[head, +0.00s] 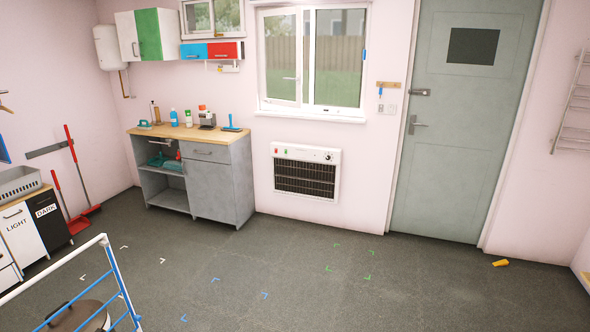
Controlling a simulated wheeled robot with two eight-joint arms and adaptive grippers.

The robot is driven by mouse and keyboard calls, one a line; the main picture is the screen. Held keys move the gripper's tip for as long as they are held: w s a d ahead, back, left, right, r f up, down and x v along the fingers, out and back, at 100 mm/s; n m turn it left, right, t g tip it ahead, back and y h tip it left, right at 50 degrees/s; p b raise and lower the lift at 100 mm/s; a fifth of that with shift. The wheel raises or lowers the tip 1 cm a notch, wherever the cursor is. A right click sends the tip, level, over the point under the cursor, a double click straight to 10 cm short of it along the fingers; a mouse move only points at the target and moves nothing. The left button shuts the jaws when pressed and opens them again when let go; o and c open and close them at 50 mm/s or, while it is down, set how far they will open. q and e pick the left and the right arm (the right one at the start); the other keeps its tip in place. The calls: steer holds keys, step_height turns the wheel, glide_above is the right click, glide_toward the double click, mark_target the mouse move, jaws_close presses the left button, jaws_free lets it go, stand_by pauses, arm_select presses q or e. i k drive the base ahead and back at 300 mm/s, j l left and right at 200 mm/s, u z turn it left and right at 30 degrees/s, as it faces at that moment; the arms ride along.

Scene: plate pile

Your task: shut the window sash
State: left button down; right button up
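The large white window (338,107) is in the back wall, left of the grey-green door. Its left sash (299,50) has a handle on its right side and looks slightly ajar, though I cannot be sure from here. A small blue piece sits on the right frame. Neither of my grippers is in view.
A grey cabinet (210,190) with bottles on top stands left of the window. A heater (306,151) hangs below the window. A blue and white rack (110,262) is at the lower left. A yellow object (500,263) lies near the door (455,150). The middle floor is clear.

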mark_target(297, 10)
steer(key=i, duration=2.5)
steer(key=i+j, duration=0.1)
steer(key=i, duration=2.4)
steer(key=l+z, duration=0.05)
steer(key=l, duration=0.05)
